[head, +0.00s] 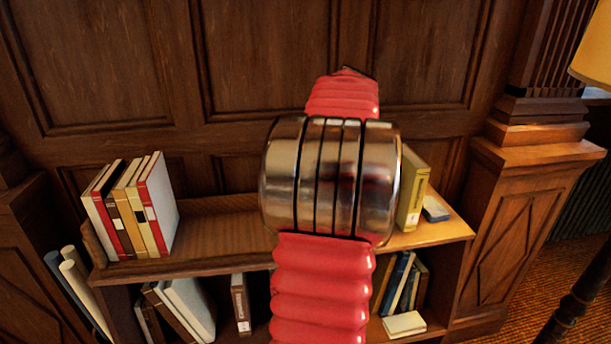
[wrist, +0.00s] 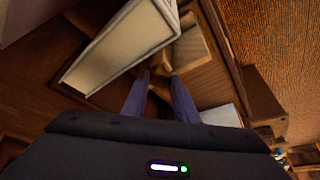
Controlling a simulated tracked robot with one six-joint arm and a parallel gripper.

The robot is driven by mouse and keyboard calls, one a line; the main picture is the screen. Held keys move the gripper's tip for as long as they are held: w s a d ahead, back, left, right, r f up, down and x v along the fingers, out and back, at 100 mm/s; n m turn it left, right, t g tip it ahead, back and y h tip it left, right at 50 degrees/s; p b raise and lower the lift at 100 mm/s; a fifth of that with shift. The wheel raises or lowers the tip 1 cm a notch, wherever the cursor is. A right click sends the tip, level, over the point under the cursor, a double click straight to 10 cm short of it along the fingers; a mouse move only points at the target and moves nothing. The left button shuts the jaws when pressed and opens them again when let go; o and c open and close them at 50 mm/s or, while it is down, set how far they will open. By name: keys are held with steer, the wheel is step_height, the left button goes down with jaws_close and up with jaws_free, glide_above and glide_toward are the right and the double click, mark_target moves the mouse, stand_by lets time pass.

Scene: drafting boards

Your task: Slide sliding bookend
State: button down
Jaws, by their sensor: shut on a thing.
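My gripper (wrist: 159,78) shows in the wrist view with its two bluish fingers pointing down to the shelf. It is shut on a small brown wooden piece (wrist: 160,64), which seems to be the sliding bookend. Most of the piece is hidden by the fingers and the items around it. A large pale book (wrist: 122,45) stands close to the left of the fingertips, and a tan block-like item (wrist: 191,50) is just beyond them. In the head view my red and metal arm hides the gripper and the bookend.
The wooden bookcase (head: 225,222) has a row of red, brown and cream books (head: 132,208) at the left of its top. An olive-yellow book (head: 412,190) and a small blue book (head: 435,209) are at the right. The top is bare right of the left row.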

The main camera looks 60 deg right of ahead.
steer(key=shift+s+d, duration=0.15)
steer(key=shift+s, duration=0.15)
steer(key=c, duration=1.7)
jaws_free()
steer(key=shift+c, duration=0.2)
steer(key=v, duration=1.3)
steer(key=shift+s+r, duration=0.1)
steer(key=shift+r, duration=0.25)
